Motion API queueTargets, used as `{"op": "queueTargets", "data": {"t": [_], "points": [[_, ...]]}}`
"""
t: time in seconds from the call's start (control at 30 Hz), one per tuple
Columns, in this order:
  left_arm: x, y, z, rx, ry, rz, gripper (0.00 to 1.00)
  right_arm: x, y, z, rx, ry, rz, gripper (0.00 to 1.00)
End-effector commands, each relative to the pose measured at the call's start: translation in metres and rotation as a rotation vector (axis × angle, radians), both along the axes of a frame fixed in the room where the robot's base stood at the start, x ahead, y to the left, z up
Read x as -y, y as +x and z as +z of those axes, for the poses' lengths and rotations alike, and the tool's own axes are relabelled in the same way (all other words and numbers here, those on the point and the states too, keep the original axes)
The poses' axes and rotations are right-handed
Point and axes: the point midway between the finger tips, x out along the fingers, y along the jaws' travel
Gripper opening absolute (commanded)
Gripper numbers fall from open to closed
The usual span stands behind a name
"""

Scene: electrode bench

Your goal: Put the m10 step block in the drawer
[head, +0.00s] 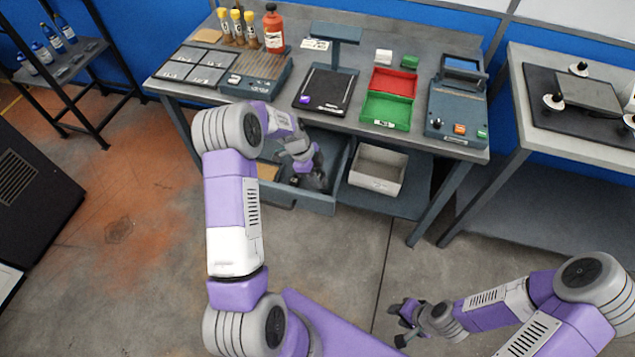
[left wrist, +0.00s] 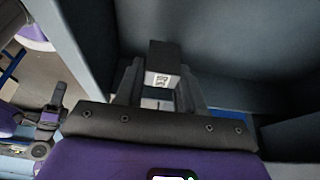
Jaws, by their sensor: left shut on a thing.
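The m10 step block (left wrist: 164,62) is a dark block with a white marked face; the print is too small to read surely. My left gripper (left wrist: 160,92) is shut on it, with a finger on each side. In the head view my left gripper (head: 314,180) is low inside the open drawer (head: 306,201) under the bench; the block is hard to make out there. Dark drawer walls surround the block in the left wrist view. I cannot tell whether it touches the drawer floor. My right gripper (head: 399,325) is open and empty above the floor.
A tan item (head: 268,171) lies in the drawer's left part. A pale bin (head: 377,169) stands on the shelf right of the drawer. The bench top (head: 345,123) holds a scale (head: 325,90), red and green trays (head: 387,108) and a device (head: 457,105).

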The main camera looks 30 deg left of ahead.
Motion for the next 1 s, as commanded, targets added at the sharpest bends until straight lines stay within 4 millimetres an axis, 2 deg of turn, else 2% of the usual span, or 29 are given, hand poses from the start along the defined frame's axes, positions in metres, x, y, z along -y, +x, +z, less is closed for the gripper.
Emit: {"op": "queueTargets", "data": {"t": [0.23,0.6,0.63,0.7,0.77,1.0], "points": [[0.0,0.0,-0.033,0.0,-0.001,0.001,0.0,0.0,0.0,-0.011,0.001,0.0,0.0,0.38],[0.0,0.0,-0.036,0.002,0.0,0.001,0.0,0.0,0.0,-0.013,0.001,0.0,0.0,0.38],[0.0,0.0,-0.036,0.001,0.0,0.001,0.43,0.0,0.0,-0.012,0.001,0.0,0.0,0.38],[0.0,0.0,-0.035,0.0,0.0,0.001,0.54,0.0,0.0,-0.012,0.001,0.0,0.0,0.38],[0.0,0.0,-0.035,0.001,0.0,0.001,0.63,0.0,0.0,-0.012,0.001,0.0,0.0,0.38],[0.0,0.0,-0.035,0.001,0.0,0.001,0.64,0.0,0.0,-0.012,0.001,0.0,0.0,0.38]]}}
